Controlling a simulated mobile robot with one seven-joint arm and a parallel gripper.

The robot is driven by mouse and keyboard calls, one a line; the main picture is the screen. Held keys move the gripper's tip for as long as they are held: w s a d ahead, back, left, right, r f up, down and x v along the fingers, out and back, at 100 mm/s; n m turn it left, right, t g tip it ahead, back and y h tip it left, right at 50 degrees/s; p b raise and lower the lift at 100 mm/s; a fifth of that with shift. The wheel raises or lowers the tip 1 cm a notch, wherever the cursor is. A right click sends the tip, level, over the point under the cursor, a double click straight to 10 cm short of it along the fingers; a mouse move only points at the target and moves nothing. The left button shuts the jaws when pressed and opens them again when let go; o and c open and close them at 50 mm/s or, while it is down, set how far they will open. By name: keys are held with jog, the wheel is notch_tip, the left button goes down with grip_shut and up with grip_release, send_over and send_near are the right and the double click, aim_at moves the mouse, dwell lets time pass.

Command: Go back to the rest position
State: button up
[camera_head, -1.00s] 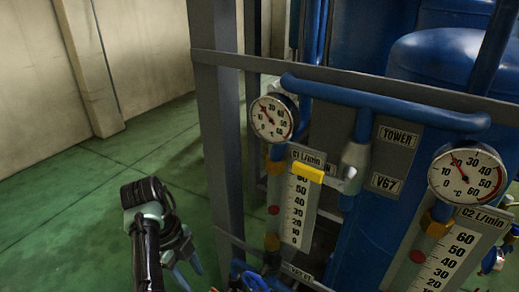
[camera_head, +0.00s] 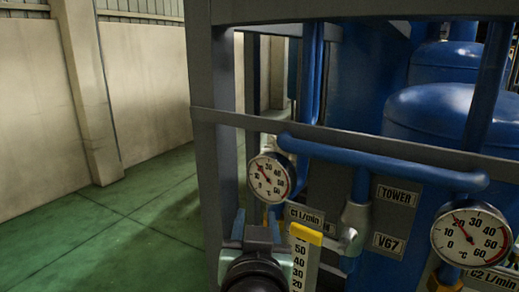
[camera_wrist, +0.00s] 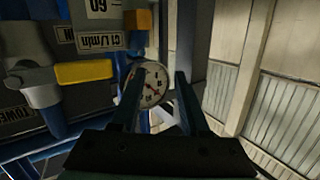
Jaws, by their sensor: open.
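My gripper (camera_head: 257,228) is at the bottom middle of the head view, pointing up with its two fingers apart and nothing between them. It is in front of the rig, just below the left round gauge (camera_head: 270,178) and left of the yellow-topped flow scale (camera_head: 305,258). In the wrist view my gripper (camera_wrist: 156,95) shows its two dark fingers spread, with the gauge (camera_wrist: 150,84) seen beyond and between them. I cannot tell how far the fingers are from the gauge.
A grey frame post (camera_head: 213,150) stands close left of my gripper. A blue pipe (camera_head: 380,160) crosses the rig, with a second gauge (camera_head: 470,235) at right. The green floor (camera_head: 110,235) at left is clear up to the pale wall (camera_head: 40,120).

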jog(key=s+r+t, duration=0.5)
jog(key=s+r, duration=0.2)
jog(key=r, duration=0.6)
jog(key=s+r+n+t, duration=0.1)
jog(key=s+r+t, duration=0.5)
jog(key=r, duration=0.8)
jog(key=shift+s+d, duration=0.3)
jog(key=shift+s, duration=0.45)
jog(key=shift+f, duration=0.1)
jog(key=shift+f+b, duration=0.1)
jog(key=shift+b, duration=0.25)
